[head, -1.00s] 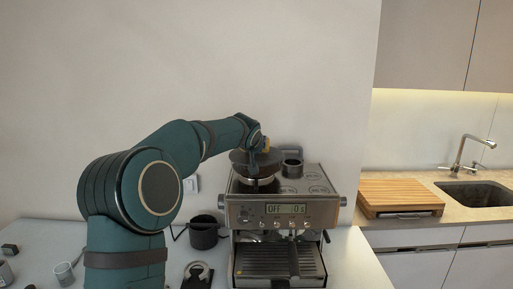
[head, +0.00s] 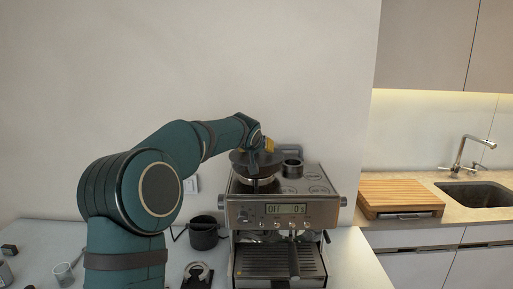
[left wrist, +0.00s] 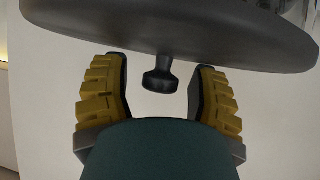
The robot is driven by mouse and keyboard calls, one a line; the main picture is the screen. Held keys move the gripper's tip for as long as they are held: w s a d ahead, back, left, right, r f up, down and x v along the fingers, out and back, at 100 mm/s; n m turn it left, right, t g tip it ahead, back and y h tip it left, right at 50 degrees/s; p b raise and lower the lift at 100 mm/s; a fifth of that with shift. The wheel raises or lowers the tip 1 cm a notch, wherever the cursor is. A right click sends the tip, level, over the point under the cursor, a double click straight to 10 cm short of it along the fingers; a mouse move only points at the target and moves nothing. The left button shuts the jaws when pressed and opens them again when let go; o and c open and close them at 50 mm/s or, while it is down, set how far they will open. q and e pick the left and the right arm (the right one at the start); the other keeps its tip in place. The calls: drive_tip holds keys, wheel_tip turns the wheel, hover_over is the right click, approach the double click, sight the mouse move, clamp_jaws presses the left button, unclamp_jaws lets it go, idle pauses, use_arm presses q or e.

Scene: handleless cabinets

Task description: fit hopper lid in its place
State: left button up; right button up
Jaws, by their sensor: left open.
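The hopper lid (head: 240,158) is a dark round disc over the hopper (head: 258,185) at the top left of the espresso machine (head: 250,210). It looks roughly level in the head view, but I cannot tell whether it is fully seated. In the left wrist view the lid (left wrist: 180,35) fills the top, with its dark knob (left wrist: 158,82) pointing between my fingers. My left gripper (head: 264,146) is at the lid's knob. Its yellow-padded fingers (left wrist: 158,92) are open, with a gap on both sides of the knob. My right gripper is not in view.
A dark cup (head: 291,168) stands on the machine's top, right of the lid. A black pitcher (head: 204,233) stands left of the machine. Small items lie at the counter's left. A wooden board (head: 400,193) and sink (head: 478,195) are at the right.

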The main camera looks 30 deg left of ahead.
use_arm(q)
drive_tip(key=v, duration=1.2)
